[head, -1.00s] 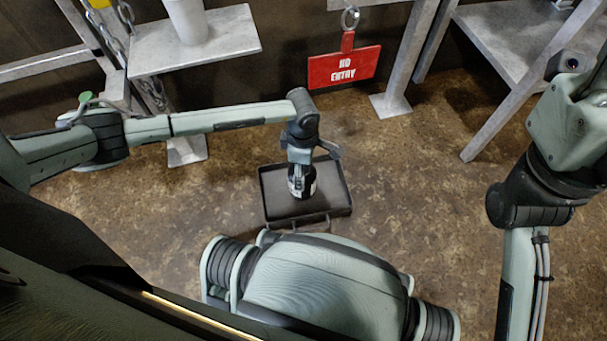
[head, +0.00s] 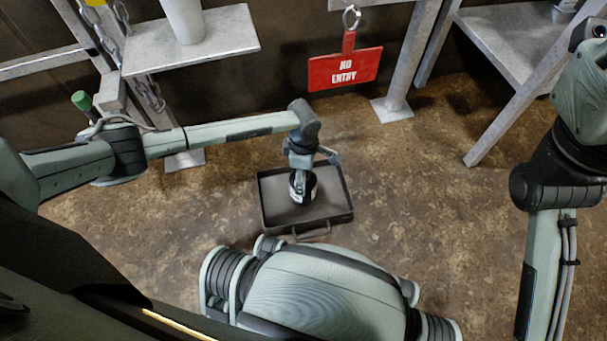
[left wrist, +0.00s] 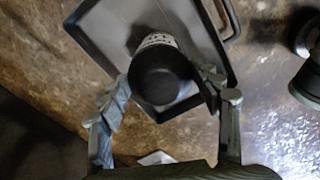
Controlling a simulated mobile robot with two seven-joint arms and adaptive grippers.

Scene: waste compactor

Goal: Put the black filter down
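The black filter (head: 309,185) is a short dark cylinder with a white label. It is in my left gripper (head: 302,188), over the inside of a shallow dark open case (head: 337,211) on the floor. In the left wrist view the filter's round black end (left wrist: 160,78) faces the camera. The fingers of the left gripper (left wrist: 165,82) lie against its two sides. Whether the filter's far end touches the case floor (left wrist: 112,28) is hidden. My right gripper is out of view; only its arm shows at the right.
A red NO ENTRY sign (head: 344,69) hangs behind the case. A metal shelf (head: 225,38) with a pale cylinder (head: 185,18) stands at the back left, and a metal frame (head: 515,38) at the back right. The brown floor right of the case is clear.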

